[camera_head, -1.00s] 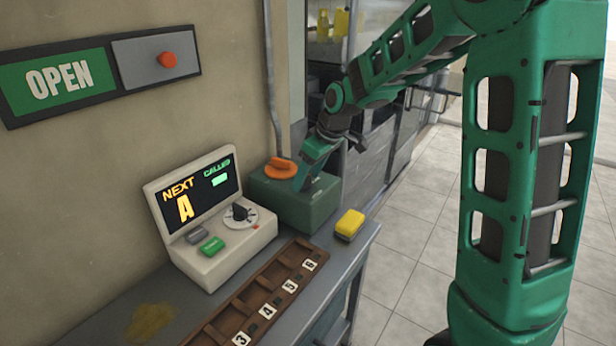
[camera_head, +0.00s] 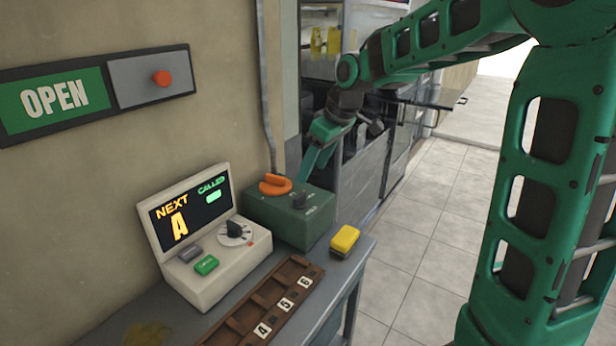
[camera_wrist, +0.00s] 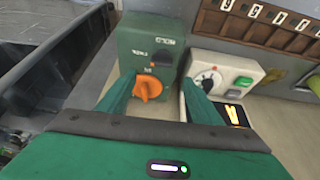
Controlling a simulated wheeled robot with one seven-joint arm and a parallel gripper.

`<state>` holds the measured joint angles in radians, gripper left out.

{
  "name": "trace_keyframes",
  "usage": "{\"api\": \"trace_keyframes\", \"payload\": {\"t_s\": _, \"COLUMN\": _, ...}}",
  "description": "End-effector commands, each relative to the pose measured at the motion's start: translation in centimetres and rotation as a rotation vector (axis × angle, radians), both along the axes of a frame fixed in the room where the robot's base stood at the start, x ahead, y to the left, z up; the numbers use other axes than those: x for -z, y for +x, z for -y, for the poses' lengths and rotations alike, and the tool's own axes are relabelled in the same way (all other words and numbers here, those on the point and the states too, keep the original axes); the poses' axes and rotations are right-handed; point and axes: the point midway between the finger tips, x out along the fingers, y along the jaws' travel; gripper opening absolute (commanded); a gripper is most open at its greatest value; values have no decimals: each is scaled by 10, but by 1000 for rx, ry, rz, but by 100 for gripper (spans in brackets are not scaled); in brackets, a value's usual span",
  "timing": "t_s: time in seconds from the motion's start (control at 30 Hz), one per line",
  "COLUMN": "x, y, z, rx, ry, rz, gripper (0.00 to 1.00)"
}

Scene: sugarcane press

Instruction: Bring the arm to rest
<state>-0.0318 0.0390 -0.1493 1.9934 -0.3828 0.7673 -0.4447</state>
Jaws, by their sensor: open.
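My gripper (camera_head: 312,163) is up behind the green box (camera_head: 300,218) in the head view, with its fingers pointing down and left. In the wrist view its two fingers (camera_wrist: 157,98) are spread apart, with nothing held between them.
A console (camera_head: 205,245) reading "NEXT A" stands left of the green box on the grey counter (camera_head: 345,270). A yellow block (camera_head: 345,240) and a numbered wooden rack (camera_head: 262,305) lie there too. An OPEN sign (camera_head: 55,97) hangs on the wall. Tiled floor (camera_head: 430,230) is clear at right.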

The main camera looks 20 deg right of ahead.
Motion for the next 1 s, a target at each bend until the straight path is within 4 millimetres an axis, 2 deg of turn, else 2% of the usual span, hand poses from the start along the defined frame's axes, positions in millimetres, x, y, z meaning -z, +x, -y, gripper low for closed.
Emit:
{"api": "trace_keyframes", "payload": {"t_s": 0.53, "x": -4, "y": -2, "z": 2, "rx": 3, "ry": 0, "rz": -1, "gripper": 59}}
{"api": "trace_keyframes", "payload": {"t_s": 0.63, "x": -3, "y": -12, "z": 11, "rx": 42, "ry": -3, "rz": -14, "gripper": 59}}
{"api": "trace_keyframes", "payload": {"t_s": 0.77, "x": 0, "y": -52, "z": 46, "rx": 195, "ry": -12, "rz": -67, "gripper": 59}}
{"api": "trace_keyframes", "payload": {"t_s": 0.87, "x": 8, "y": -104, "z": 81, "rx": 377, "ry": -19, "rz": -133, "gripper": 59}}
{"api": "trace_keyframes", "payload": {"t_s": 1.0, "x": 24, "y": -186, "z": 121, "rx": 648, "ry": -22, "rz": -230, "gripper": 59}}
